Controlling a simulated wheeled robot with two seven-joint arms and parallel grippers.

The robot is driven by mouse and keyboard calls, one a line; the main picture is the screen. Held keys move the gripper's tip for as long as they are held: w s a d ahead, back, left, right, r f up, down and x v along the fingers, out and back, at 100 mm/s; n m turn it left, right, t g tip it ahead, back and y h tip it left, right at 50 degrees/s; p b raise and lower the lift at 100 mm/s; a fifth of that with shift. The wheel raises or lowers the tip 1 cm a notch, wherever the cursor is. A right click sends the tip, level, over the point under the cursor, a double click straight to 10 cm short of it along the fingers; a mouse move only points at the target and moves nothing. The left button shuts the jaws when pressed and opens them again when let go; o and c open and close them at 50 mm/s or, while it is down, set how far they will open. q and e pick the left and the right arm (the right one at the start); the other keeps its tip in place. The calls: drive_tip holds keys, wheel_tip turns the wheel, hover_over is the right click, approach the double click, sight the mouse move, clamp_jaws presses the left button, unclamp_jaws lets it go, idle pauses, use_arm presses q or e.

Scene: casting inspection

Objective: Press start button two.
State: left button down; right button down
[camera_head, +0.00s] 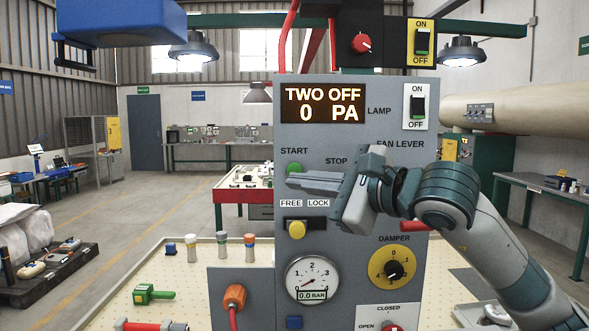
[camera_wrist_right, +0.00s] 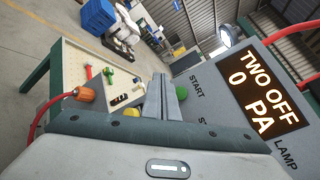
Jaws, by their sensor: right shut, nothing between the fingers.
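A grey control panel (camera_head: 345,148) stands in front of me. Its lit display (camera_head: 323,103) reads "TWO OFF" and "0 PA"; it also shows in the wrist view (camera_wrist_right: 262,92). The green button (camera_head: 294,168) under the label START is on the panel's left side, and it shows in the wrist view (camera_wrist_right: 181,93) just right of my fingers. My right gripper (camera_head: 291,181) is shut and empty, its fingertips pointing left just below the green button in the head view. I cannot tell whether they touch it. The gripper hides the area below the STOP label. My left gripper is out of view.
Below the gripper are a yellow knob (camera_head: 297,230), a pressure gauge (camera_head: 312,279) at 0.0 bar and a yellow damper dial (camera_head: 393,267). A lamp switch (camera_head: 417,106) is at the upper right. A workbench (camera_head: 190,270) with small parts stands behind the panel.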

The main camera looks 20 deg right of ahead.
sight(294, 170)
drive_tip(key=w+d+p, duration=0.1)
drive_tip(key=w+d, duration=0.1)
drive_tip(key=w, duration=0.4)
drive_tip(key=shift+w, duration=0.35)
drive_tip(key=shift+w, duration=0.15)
idle(1.8)
drive_tip(key=shift+w+d+b, duration=0.1)
drive_tip(key=shift+w+b, duration=0.15)
drive_tip(key=shift+b, duration=0.05)
